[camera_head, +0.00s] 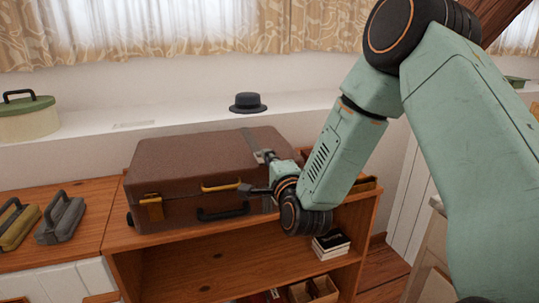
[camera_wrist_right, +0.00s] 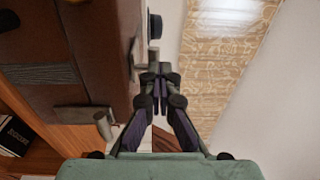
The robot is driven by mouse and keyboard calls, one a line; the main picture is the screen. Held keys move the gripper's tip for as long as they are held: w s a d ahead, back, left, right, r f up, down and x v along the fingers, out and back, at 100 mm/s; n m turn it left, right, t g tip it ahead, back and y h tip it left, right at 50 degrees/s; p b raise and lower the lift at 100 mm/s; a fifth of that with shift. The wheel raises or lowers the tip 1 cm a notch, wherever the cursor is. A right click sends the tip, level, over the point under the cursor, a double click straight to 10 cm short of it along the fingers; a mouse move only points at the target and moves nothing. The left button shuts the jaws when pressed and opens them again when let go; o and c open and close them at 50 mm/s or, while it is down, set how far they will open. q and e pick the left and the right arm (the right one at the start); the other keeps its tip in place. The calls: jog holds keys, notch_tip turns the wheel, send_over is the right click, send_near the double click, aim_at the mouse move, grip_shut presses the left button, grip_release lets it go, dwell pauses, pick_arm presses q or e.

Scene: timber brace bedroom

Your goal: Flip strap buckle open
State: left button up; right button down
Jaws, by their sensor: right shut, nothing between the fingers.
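A brown suitcase (camera_head: 180,160) lies closed on top of a wooden shelf unit. A grey strap (camera_head: 252,140) crosses the right part of its lid. A grey metal buckle piece (camera_head: 265,156) sits on the strap near the lid's front edge. My right gripper (camera_head: 246,189) is shut and empty at the suitcase's front right, pointing left. In the right wrist view its fingertips (camera_wrist_right: 156,76) are beside the suitcase's edge; whether they touch is unclear. A grey metal lever (camera_wrist_right: 102,125) shows there, left of the fingers. My wrist hides the suitcase's front right corner. My left gripper is not in view.
Brass latches (camera_head: 151,208) and a black handle (camera_head: 222,213) are on the suitcase's front. A black hat (camera_head: 248,103) stands on the white ledge behind. Books (camera_head: 331,244) lie on the shelf below. Grey and yellow handled cases (camera_head: 61,219) are at left.

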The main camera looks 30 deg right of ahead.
jog(key=w+r+g+p, duration=0.1)
jog(key=r+g+p, duration=0.1)
jog(key=p, duration=0.3)
jog(key=w+r+g+y+p, duration=0.1)
jog(key=g+p, duration=0.1)
jog(key=p, duration=0.3)
jog(key=w+d+r+g+p, duration=0.1)
jog(key=r+g+p, duration=0.1)
jog(key=p, duration=0.3)
jog(key=shift+w+r+y, duration=0.15)
jog(key=shift+r+y, duration=0.15)
jog(key=shift+y, duration=0.1)
jog(key=shift+w+d+r+g+p, duration=0.15)
jog(key=shift+w+g+p, duration=0.25)
jog(key=shift+g+p, duration=0.35)
jog(key=shift+w, duration=0.1)
jog(key=shift+r+p, duration=0.5)
jog(key=shift+r, duration=0.25)
